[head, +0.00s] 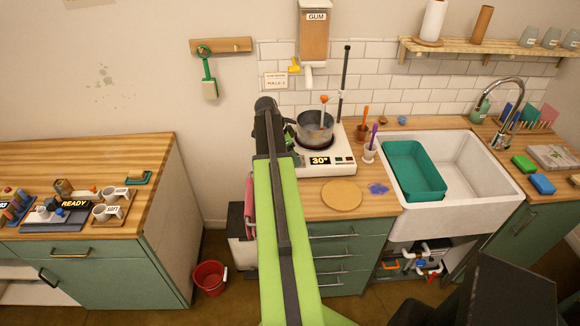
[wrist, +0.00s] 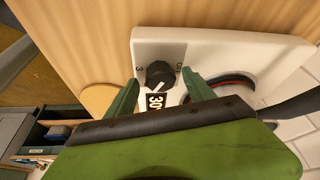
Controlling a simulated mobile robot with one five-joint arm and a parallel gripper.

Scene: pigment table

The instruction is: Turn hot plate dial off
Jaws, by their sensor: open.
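The hot plate (head: 340,168) is white and stands on the wooden counter with a grey pot (head: 314,130) on its ring. Its display (head: 320,160) reads 30°. In the wrist view the black round dial (wrist: 160,74) sits on the hot plate's white front panel (wrist: 200,42), with small black markings on both sides. A pale mark shows at the dial's lower edge. My gripper (wrist: 162,80) is open, one green finger on each side of the dial. I cannot tell whether they touch it. In the head view my arm hides the dial.
A round wooden board (head: 342,195) lies in front of the hot plate. A cup with a purple-handled tool (head: 369,152) stands close on its right. The white sink (head: 460,170) holds a teal basin (head: 412,170). A black pole (head: 343,85) rises behind the hot plate.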

